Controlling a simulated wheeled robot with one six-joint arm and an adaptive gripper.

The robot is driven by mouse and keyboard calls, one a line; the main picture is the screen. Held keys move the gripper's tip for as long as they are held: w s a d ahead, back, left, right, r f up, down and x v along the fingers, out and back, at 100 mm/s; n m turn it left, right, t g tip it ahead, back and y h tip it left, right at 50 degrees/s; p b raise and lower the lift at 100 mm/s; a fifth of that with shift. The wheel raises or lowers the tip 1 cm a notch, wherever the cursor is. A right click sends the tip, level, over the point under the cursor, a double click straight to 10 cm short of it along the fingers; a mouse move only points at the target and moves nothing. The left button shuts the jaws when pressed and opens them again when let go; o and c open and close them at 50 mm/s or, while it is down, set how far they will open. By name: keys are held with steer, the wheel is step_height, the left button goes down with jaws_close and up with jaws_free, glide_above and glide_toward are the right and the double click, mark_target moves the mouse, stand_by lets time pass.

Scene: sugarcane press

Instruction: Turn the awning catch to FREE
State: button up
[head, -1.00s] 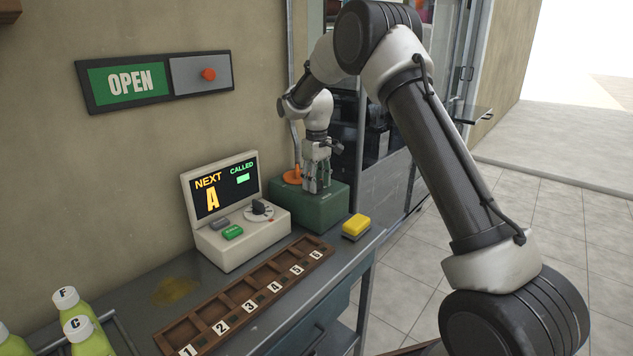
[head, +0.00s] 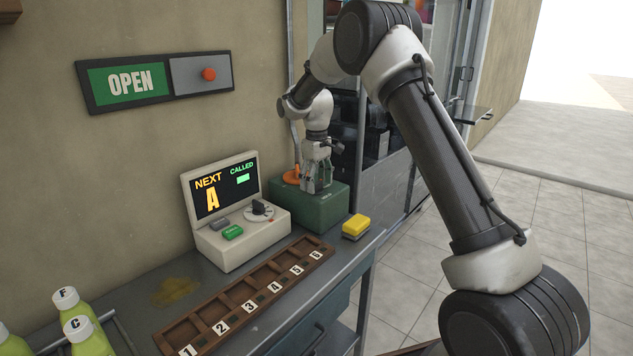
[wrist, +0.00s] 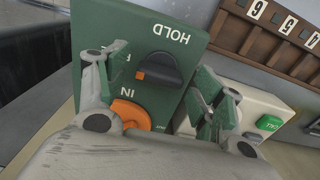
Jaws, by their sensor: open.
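The awning catch is a black knob (wrist: 170,68) with an orange tip on a green box (wrist: 150,103). In the wrist view its tip points left, towards a label mostly hidden by a finger; only an F-like letter shows. The upside-down word HOLD is above the knob. My gripper (wrist: 160,72) is open, with one finger on each side of the knob and gaps visible between them. In the head view my gripper (head: 317,178) is low over the green box (head: 325,208) and hides the knob.
An orange part (wrist: 131,114) sits by the IN label on the box. A cream call unit (head: 240,235) stands left of the box. A yellow block (head: 356,225) and a numbered wooden rack (head: 250,290) lie in front.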

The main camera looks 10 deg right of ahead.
mark_target(317, 182)
steer(key=shift+r, duration=0.1)
step_height(317, 182, up, 12)
stand_by(0.5)
